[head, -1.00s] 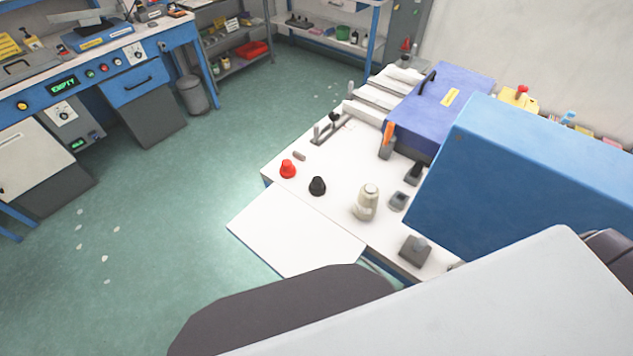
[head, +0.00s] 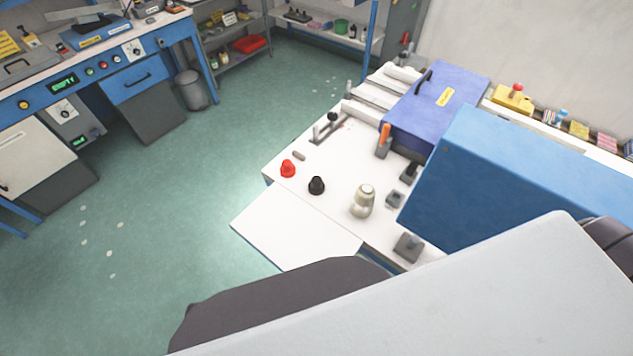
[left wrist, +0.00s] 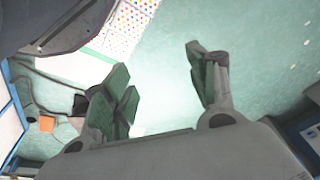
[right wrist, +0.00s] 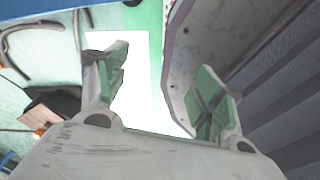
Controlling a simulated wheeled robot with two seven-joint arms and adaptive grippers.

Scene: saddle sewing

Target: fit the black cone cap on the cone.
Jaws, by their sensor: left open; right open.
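The black cone cap (head: 317,185) stands upright on the white worktable in the head view, between a red cap (head: 288,168) and a pale thread cone (head: 363,201). The thread cone stands upright to the right of the black cap, and no black cap is on it. My left gripper (left wrist: 160,90) is open and empty in the left wrist view, with floor behind it. My right gripper (right wrist: 160,95) is open and empty in the right wrist view. Neither gripper shows in the head view, so their distance from the cap cannot be told.
The white worktable (head: 290,228) has a clear front leaf. A large blue machine body (head: 500,185) and a purple-blue case (head: 437,108) stand on its right. Small grey fixtures (head: 408,246) sit near the cone. A workbench (head: 100,75) and bin (head: 190,90) stand at the left.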

